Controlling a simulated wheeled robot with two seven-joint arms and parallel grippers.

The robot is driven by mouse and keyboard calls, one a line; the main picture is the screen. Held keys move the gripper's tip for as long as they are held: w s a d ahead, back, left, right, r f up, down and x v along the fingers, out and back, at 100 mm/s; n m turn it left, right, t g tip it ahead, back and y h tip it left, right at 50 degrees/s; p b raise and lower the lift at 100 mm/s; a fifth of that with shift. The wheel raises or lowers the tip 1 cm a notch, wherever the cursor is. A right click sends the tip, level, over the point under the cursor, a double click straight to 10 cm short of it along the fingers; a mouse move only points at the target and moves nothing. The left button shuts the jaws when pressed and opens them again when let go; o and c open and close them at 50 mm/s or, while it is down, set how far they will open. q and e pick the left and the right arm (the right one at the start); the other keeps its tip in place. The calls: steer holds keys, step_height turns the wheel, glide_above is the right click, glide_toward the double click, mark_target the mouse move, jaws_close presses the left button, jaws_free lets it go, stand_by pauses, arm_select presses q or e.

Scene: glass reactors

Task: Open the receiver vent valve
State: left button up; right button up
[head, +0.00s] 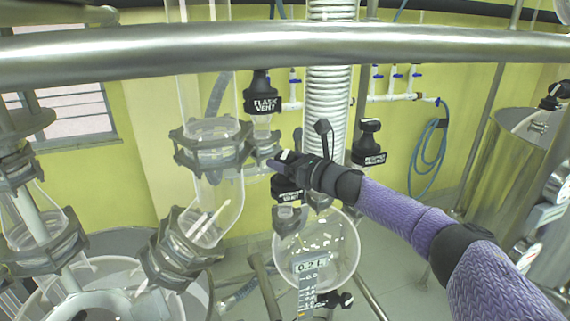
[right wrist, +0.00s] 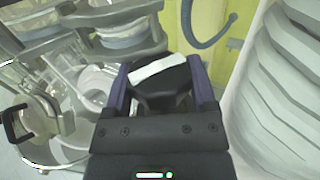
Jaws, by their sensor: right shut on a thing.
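The receiver vent valve (head: 287,192) is a black knob with a partly hidden white label. It sits above the round glass receiver flask (head: 318,247) in the head view. My right gripper (head: 283,168) reaches in from the right and is at this knob. In the right wrist view the purple fingers of the gripper (right wrist: 160,88) stand on both sides of the black knob (right wrist: 160,77), shut on it. A white stripe crosses the knob's top. Whether the valve is turned open cannot be told. My left gripper is not in view.
A similar black knob labelled flask vent (head: 262,98) is above and left. Another labelled black knob (head: 369,145) is to the right. A steel rail (head: 285,48) crosses the front. A white coiled condenser (head: 327,110) stands close behind the gripper. Clamped glass tubing (head: 212,150) stands left.

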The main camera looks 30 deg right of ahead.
steer(key=shift+r+n+g+y+b, duration=0.3)
steer(key=shift+n+y, duration=0.2)
steer(key=shift+y, duration=0.2)
steer(key=o, duration=1.1)
steer(key=shift+o, duration=0.3)
steer(key=shift+a, duration=0.1)
steer(key=shift+f, duration=0.2)
